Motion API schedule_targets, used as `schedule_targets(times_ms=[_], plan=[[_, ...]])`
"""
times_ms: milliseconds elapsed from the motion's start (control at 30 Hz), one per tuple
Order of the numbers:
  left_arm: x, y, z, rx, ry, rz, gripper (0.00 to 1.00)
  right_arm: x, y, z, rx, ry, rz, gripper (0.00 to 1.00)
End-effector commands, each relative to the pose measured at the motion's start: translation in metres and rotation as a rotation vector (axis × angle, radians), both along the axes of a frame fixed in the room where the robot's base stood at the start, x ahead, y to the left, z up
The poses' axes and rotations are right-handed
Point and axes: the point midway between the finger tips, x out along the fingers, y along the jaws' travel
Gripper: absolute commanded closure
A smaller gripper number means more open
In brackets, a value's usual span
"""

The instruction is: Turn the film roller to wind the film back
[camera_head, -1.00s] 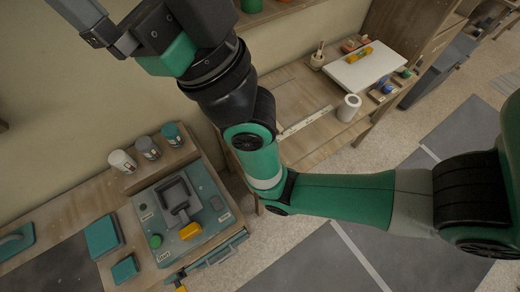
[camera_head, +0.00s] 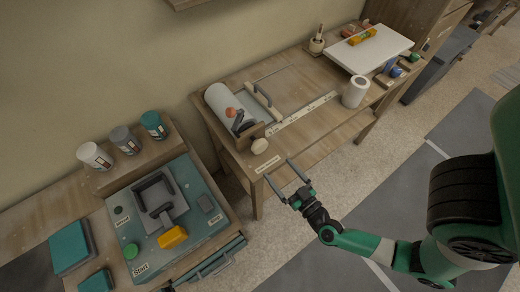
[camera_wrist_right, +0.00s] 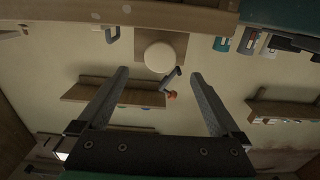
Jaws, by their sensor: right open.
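The film roller (camera_head: 222,103) is a white roll lying at the left end of the wooden table. A dark crank with a red knob (camera_head: 231,113) sits at its near end. A round cream knob (camera_head: 259,146) projects from a wooden block at the table's front edge. My right gripper (camera_head: 278,169) is open and empty, in front of that edge and apart from the cream knob. In the right wrist view the cream knob (camera_wrist_right: 160,57) shows between the spread fingers (camera_wrist_right: 159,74), and the red crank knob (camera_wrist_right: 172,94) beyond. My left gripper is not in view.
A handled bar (camera_head: 262,95) and a ruler strip (camera_head: 300,119) lie right of the roller. A white cup-like cylinder (camera_head: 355,91) and white board (camera_head: 368,47) stand farther right. A teal machine (camera_head: 208,229) is on the left bench. Floor before the table is open.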

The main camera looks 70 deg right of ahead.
Motion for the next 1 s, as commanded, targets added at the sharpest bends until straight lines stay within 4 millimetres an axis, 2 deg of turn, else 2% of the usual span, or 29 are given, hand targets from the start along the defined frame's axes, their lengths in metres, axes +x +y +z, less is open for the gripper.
schedule_targets(times_ms=[167, 267, 500, 633, 800, 1000], plan=[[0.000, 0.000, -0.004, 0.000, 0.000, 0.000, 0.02, 0.012, -0.007, 0.001, 0.001, -0.008, -0.002, 0.00], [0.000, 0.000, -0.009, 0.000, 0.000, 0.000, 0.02, 0.024, -0.018, 0.001, -0.003, -0.008, -0.007, 0.00], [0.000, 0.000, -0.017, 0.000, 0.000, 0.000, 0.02, 0.071, -0.048, 0.002, -0.002, -0.008, -0.001, 0.00], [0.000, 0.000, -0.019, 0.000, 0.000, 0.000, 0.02, 0.089, -0.058, 0.002, -0.002, -0.006, 0.001, 0.00], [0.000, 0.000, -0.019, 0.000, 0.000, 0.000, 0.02, 0.097, -0.064, 0.002, -0.001, -0.004, 0.002, 0.00], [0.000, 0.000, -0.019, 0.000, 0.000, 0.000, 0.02, 0.098, -0.064, 0.002, 0.000, -0.004, 0.002, 0.00]])
